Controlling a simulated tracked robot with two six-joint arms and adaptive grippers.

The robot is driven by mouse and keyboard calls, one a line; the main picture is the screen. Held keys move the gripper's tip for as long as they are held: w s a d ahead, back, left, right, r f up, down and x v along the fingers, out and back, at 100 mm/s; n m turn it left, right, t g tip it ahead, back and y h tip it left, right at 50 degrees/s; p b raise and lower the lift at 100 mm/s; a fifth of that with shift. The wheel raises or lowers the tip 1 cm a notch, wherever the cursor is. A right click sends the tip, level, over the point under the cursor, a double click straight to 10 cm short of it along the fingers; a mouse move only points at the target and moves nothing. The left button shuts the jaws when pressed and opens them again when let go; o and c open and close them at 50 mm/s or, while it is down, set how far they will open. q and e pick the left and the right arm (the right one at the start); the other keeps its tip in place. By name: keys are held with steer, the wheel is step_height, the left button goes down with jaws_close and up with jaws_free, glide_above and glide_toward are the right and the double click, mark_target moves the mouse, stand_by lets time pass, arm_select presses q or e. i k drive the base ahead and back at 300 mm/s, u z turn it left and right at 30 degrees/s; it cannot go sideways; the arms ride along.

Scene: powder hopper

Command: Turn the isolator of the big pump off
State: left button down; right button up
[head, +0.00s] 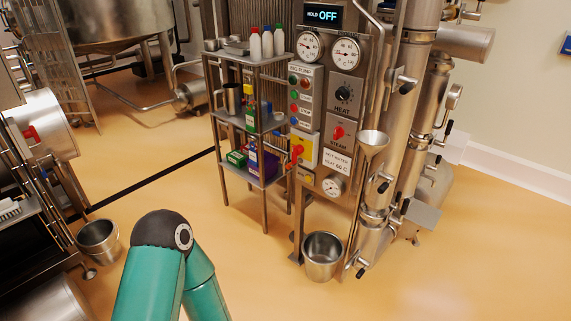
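A control panel on the steel machine carries a plate (304,72) with small lettering that seems to read "BIG PUMP". Several coloured push buttons (294,107) sit on it. Below them is a yellow isolator plate (306,158) with a red handle (297,152). The handle looks tilted; its exact setting is too small to tell. The shelf rack stands just left of the isolator. One of my arms, teal with a dark joint, shows at the bottom, well short of the panel. Neither gripper is in view.
A steel rack (265,186) holds bottles and boxes. Right of the isolator are a red STEAM knob (338,132), a black HEAT knob (344,94) and a funnel (373,142). Open floor (260,275) lies before the rack.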

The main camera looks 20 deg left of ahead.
mark_target(297, 150)
steer(key=u, duration=0.5)
steer(key=i, duration=1.15)
steer(key=u, duration=0.5)
steer(key=k, duration=0.8)
steer(key=u, duration=0.2)
steer(key=i, duration=0.85)
steer(key=z, duration=0.1)
